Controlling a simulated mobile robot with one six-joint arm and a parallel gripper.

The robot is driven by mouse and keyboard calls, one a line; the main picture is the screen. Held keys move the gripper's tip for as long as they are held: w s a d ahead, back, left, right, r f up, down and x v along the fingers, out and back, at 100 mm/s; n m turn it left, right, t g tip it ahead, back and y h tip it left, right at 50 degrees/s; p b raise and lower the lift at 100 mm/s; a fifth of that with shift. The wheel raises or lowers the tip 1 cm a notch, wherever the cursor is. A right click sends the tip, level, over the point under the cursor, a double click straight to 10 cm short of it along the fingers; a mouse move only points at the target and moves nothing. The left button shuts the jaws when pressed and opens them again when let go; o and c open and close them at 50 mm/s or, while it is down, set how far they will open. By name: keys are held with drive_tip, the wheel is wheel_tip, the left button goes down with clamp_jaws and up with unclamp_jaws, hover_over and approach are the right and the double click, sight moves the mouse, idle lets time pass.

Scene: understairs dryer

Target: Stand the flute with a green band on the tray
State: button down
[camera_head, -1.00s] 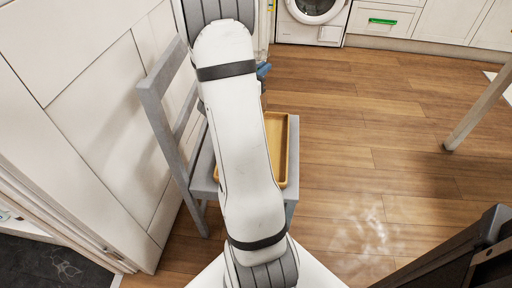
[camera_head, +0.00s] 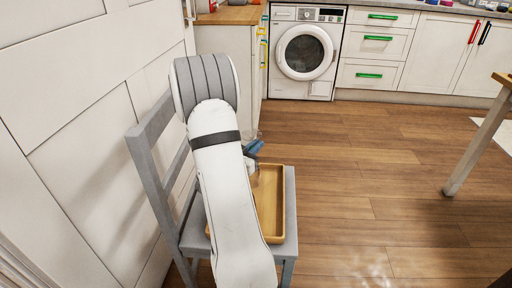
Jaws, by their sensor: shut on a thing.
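The tray (camera_head: 275,236) is a shallow yellow-brown tray lying on the seat of a grey chair; my arm covers its left part. My gripper (camera_head: 254,147), with blue fingers, shows just past my arm, above the far end of the tray. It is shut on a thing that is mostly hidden. A faint, clear, glass-like shape (camera_head: 251,134) shows at the fingers and looks like the flute. I cannot make out a green band or its tilt.
The grey chair (camera_head: 148,160) stands against the white panelled wall, its backrest left of the tray. A washing machine (camera_head: 305,53) and white drawers (camera_head: 376,49) stand at the back. A table leg (camera_head: 476,145) is at the right. The wooden floor between is clear.

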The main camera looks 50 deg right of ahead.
drive_tip(key=shift+f, duration=0.15)
drive_tip(key=c, duration=1.6)
unclamp_jaws()
drive_tip(key=shift+o, duration=0.2)
drive_tip(key=shift+r, duration=0.3)
drive_tip(key=a+p, duration=0.2)
drive_tip(key=a, duration=0.5)
drive_tip(key=shift+s+a+f, duration=0.25)
drive_tip(key=shift+s, duration=0.2)
